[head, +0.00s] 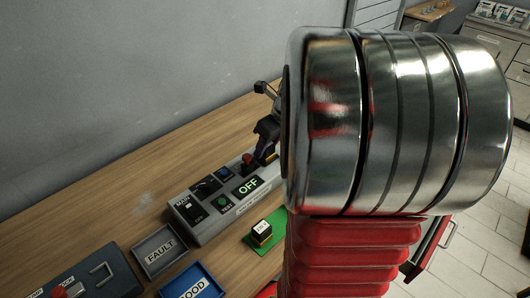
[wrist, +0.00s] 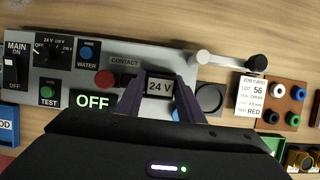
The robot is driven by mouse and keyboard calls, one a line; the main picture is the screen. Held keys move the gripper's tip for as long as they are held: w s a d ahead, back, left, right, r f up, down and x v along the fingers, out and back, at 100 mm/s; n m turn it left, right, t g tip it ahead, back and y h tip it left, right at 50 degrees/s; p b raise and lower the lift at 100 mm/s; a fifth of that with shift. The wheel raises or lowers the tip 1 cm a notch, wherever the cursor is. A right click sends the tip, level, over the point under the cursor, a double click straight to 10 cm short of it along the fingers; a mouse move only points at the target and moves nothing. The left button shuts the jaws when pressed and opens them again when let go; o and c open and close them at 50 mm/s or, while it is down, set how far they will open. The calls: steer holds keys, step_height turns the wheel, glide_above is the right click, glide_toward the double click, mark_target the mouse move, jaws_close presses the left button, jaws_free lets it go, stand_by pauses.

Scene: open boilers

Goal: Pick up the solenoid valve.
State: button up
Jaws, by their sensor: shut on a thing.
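The solenoid valve (wrist: 159,86) shows in the wrist view as a small dark block with a pale "24 V" label. My gripper (wrist: 159,98) is shut on it, with one dark purple finger on each side. The valve is over the grey control panel, right of the "CONTACT" label and the red button. I cannot tell whether it touches the panel. In the head view my gripper (head: 266,135) shows only in part at the panel's right end. My arm hides the rest of it and the valve.
The control panel (head: 219,205) reads "OFF" in green. A FAULT tray (head: 160,250) and a blue GOOD tray (head: 189,285) lie left. A job card (wrist: 250,97) lies right.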

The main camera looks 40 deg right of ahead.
steer(key=c, duration=0.4)
steer(key=shift+o, duration=0.2)
steer(key=shift+r, duration=0.15)
step_height(320, 180, up, 10)
steer(key=shift+f, duration=0.1)
steer(key=shift+s, duration=0.1)
stand_by(0.6)
